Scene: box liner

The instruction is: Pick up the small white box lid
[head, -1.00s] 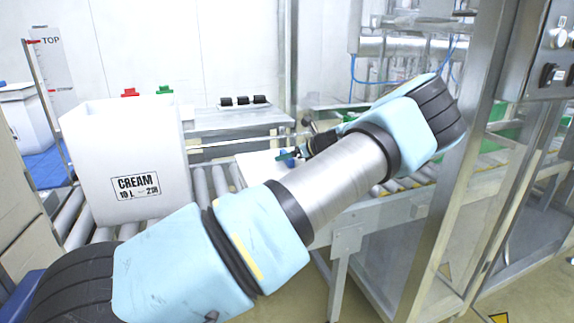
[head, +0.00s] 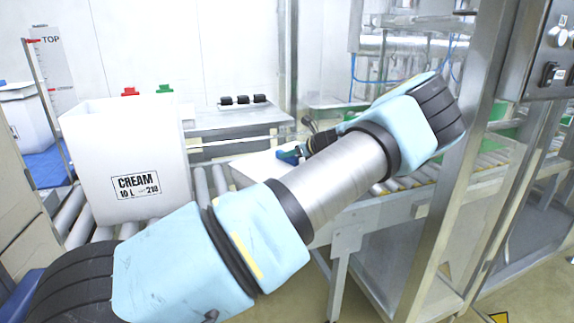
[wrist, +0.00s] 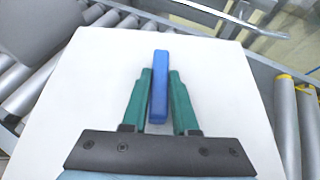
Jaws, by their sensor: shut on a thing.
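The white box lid (wrist: 80,90) is a flat white panel with a blue bar handle (wrist: 161,60) standing up from its middle. It fills most of the wrist view. My gripper (wrist: 159,88) has green fingers, one on each side of the blue handle, and is shut on it. In the head view the lid (head: 258,168) shows in part behind my arm, with my gripper (head: 290,155) at its handle. The lid's near right part is hidden by my arm. I cannot tell whether the lid is raised off the rollers.
A white box marked CREAM (head: 100,165) stands on the roller conveyor (head: 205,195) left of the lid. More rollers (wrist: 287,125) lie right of the lid in the wrist view. A steel frame post (head: 455,170) stands on the right. A bench (head: 235,118) is behind.

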